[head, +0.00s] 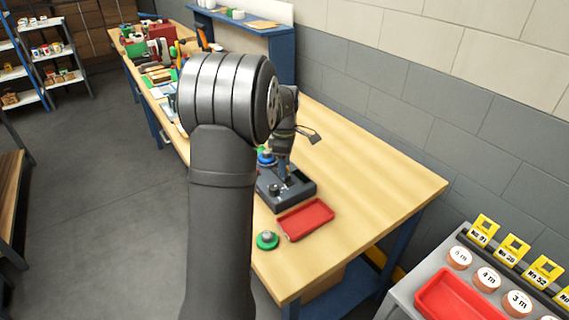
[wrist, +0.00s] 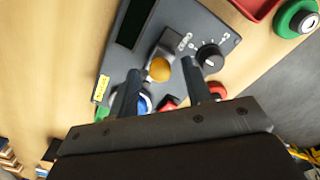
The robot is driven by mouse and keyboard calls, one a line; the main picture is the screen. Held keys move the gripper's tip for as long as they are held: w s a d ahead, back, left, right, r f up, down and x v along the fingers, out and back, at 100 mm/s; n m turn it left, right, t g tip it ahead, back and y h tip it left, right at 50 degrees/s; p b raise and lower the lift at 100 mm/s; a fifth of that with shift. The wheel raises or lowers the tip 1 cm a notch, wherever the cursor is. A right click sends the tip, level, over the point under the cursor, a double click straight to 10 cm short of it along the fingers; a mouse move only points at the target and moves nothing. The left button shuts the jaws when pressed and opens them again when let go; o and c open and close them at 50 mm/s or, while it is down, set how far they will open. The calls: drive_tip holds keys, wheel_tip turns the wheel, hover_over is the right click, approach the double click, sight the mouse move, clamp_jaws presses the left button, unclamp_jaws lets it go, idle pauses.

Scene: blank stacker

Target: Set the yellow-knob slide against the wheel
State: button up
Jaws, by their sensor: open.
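The yellow knob (wrist: 160,69) of the slide shows in the wrist view, on a grey block standing on a dark grey device (wrist: 190,20). The device also shows in the head view (head: 299,193), partly behind my arm. My gripper (wrist: 163,75) is open, with one finger on each side of the knob; I cannot tell whether they touch it. A black dial (wrist: 210,56) with a white mark sits to the right of the knob. A blue and white round part (wrist: 144,101) is partly hidden behind the left finger. I cannot tell which part is the wheel.
A red tray (head: 306,231) lies beside the device, with a green round piece (head: 267,240) near it. Several tools and boxes crowd the far end of the bench. The bench's right part (head: 390,185) is clear. A wall runs along the back.

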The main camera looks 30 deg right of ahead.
clamp_jaws()
drive_tip(key=shift+w, duration=1.75)
unclamp_jaws()
wheel_tip(320, 180, up, 17)
drive_tip(key=shift+r, duration=0.2)
wheel_tip(320, 180, down, 18)
drive_tip(key=shift+r, duration=0.15)
drive_tip(key=shift+s+r, duration=0.1)
drive_tip(key=shift+s, duration=0.5)
